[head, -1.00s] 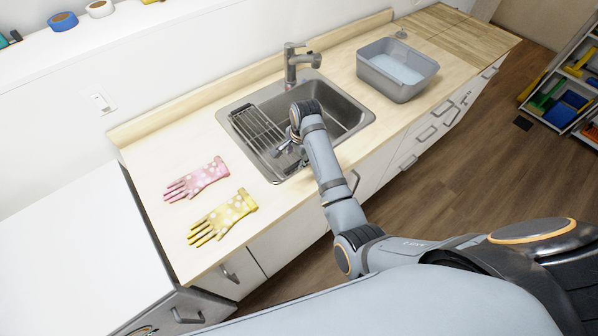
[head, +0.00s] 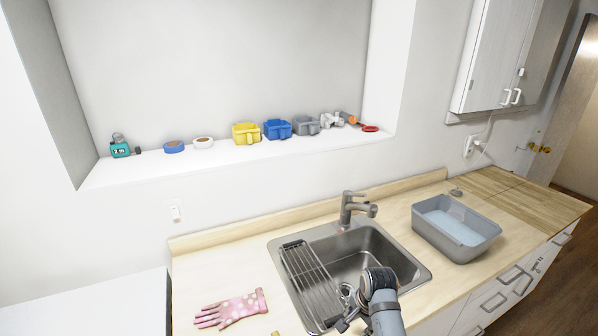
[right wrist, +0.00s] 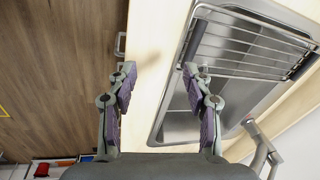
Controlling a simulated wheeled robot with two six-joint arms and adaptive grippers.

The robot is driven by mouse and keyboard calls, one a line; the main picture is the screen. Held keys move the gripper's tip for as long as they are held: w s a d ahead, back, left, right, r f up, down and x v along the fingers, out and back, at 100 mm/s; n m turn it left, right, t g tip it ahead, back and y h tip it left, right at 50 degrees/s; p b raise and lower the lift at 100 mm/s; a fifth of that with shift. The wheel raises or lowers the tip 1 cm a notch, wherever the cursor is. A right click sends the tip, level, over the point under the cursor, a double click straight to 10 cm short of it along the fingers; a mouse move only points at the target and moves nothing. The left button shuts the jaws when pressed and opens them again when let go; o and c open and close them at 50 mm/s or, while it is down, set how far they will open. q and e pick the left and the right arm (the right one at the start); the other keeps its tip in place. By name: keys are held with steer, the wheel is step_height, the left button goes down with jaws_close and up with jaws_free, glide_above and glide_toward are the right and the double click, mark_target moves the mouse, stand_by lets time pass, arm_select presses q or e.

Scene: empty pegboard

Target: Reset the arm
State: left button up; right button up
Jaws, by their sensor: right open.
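My right arm comes in at the bottom of the head view. Its gripper (head: 347,318) is over the front left part of the sink, partly hidden at the frame's lower edge. In the right wrist view the right gripper (right wrist: 159,82) has its two fingers spread apart with nothing between them. It hangs above the counter's front edge, beside the sink (right wrist: 175,118). The sink (head: 372,248) also shows in the head view. My left gripper is in no view.
A faucet (head: 352,207) stands behind the sink, and a wire rack (head: 304,277) lies across its left side. A grey basin (head: 456,228) is at right. A pink glove (head: 232,309) lies at left. Coloured bins (head: 277,129) and tape rolls line the shelf above.

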steer(key=s+d+r+n+t+h, duration=0.1)
steer(key=s+d+n, duration=0.2)
steer(key=s+n, duration=0.5)
steer(key=s+d+r+n, duration=0.1)
steer(key=s+d+n, duration=0.25)
steer(key=s, duration=0.95)
step_height(320, 180, down, 34)
steer(key=s+d+g+b, duration=0.1)
steer(key=s+d+b, duration=0.2)
steer(key=b, duration=0.5)
steer(key=s+f+g+b, duration=0.1)
steer(key=s+f+b, duration=0.4)
steer(key=s+f, duration=1.3)
step_height(320, 180, down, 4)
steer(key=shift+d+r, duration=0.15)
steer(key=shift+d, duration=0.3)
steer(key=shift+s, duration=0.1)
